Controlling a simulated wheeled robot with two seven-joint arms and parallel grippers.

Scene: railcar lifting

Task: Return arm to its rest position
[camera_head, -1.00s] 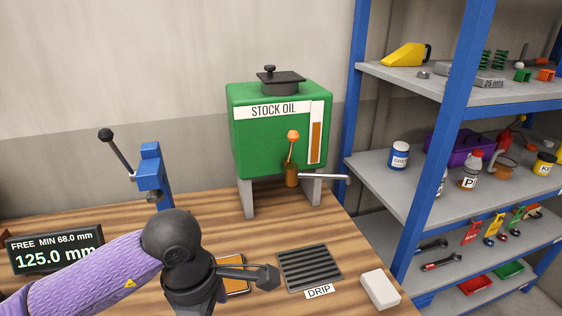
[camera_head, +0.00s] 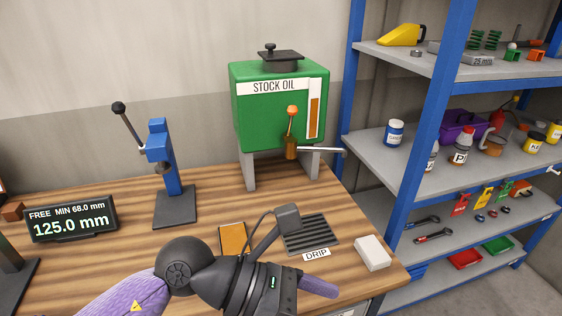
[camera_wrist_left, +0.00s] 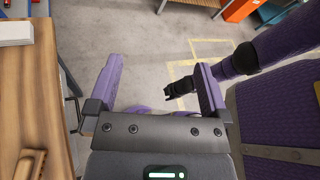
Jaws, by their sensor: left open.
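My left arm comes in at the lower left of the head view, and its dark wrist reaches across the bench's front edge. My left gripper (camera_head: 318,287) points to the right there, with one purple finger showing. In the left wrist view the left gripper (camera_wrist_left: 158,65) has its two purple fingers wide apart with nothing between them, over the floor beside the bench. My right arm crosses the right of that view. Its dark right gripper (camera_wrist_left: 178,90) is small over the floor, its jaws unclear.
The bench (camera_head: 130,265) holds a green stock oil tank (camera_head: 270,110), a blue lever press (camera_head: 165,165), a display reading 125.0 mm (camera_head: 72,219), a drip grate (camera_head: 318,238), an orange pad (camera_head: 233,238) and a white block (camera_head: 373,252). A blue-framed shelf (camera_head: 432,145) stands right.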

